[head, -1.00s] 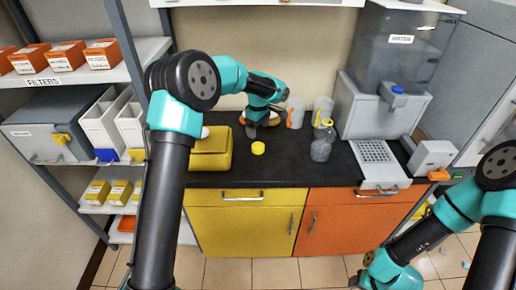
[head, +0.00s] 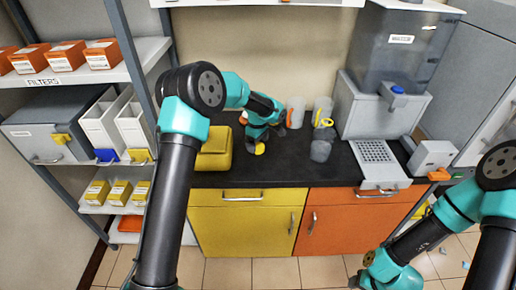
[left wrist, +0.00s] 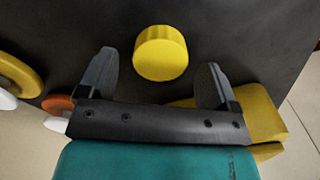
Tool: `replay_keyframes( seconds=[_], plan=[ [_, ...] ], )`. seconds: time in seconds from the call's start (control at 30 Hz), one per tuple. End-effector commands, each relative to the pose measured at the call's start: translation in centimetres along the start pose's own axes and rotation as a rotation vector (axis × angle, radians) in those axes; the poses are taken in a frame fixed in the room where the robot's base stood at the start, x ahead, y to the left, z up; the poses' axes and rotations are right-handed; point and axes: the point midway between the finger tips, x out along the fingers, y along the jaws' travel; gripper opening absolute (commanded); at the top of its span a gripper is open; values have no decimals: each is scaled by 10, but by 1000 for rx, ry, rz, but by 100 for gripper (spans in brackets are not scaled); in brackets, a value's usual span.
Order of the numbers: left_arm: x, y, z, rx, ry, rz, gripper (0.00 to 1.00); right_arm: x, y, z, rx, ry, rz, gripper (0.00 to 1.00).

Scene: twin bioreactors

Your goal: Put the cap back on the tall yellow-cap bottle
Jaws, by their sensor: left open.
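The yellow cap (head: 260,149) lies on the black bench top. In the left wrist view the cap (left wrist: 161,53) is a short round disc between and slightly ahead of my fingertips, with a gap on both sides. My left gripper (left wrist: 158,70) is open and empty; in the head view the left gripper (head: 254,139) is just above and behind the cap, partly covering it. A clear bottle (head: 321,148) with a yellow ring at its neck stands upright to the right, its top apparently uncapped.
A yellow box (head: 215,150) sits left of the cap; its corner shows in the left wrist view (left wrist: 260,113). Two clear containers (head: 295,113) (head: 322,107) stand behind the bottle. A grey machine (head: 380,110) stands right. The bench front is clear.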

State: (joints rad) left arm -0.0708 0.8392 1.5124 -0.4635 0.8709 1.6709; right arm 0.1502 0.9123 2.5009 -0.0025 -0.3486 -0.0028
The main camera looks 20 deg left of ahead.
Motion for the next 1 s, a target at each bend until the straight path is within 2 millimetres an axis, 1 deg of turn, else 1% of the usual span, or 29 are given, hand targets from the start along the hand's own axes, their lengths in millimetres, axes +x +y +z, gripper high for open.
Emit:
replay_keyframes(
  seconds=[0.03,0.17,0.63,0.67,1.0],
  plan=[
    [8,0,0,0,0,-3,84,0,0,0,0,0,0,47],
    [17,0,0,0,0,0,84,0,0,0,0,0,0,47],
    [17,0,0,0,0,0,84,0,0,0,0,0,0,47],
    [17,0,0,0,0,0,83,0,0,0,0,0,0,47],
    [17,0,0,0,0,0,50,0,0,0,0,0,0,47]
  ],
)
